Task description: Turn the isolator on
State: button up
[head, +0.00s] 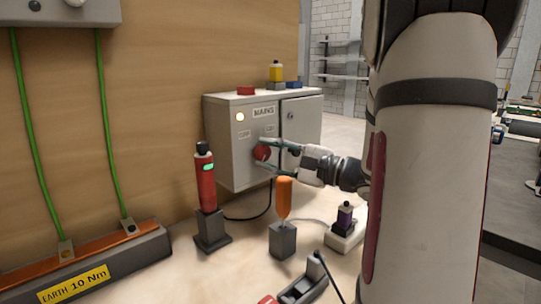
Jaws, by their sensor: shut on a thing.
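The isolator is a red rotary knob (262,152) on the front of a grey metal cabinet (225,160) labelled MAINS. A round lamp (240,117) glows pale yellow on the cabinet's upper left front. My gripper (265,153) reaches in from the right, with its fingers around the red knob and shut on it. The fingers partly cover the knob, so its exact angle cannot be told.
A red tester (206,185) stands in a dark holder left of the cabinet. An orange-handled screwdriver (284,190) stands in a grey block below my gripper. An earth bar (110,262) lies at left. Small items top the cabinet.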

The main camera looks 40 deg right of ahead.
jog(key=o, duration=1.2)
jog(key=shift+c, duration=0.2)
jog(key=v, duration=1.2)
jog(key=shift+s+d, duration=0.1)
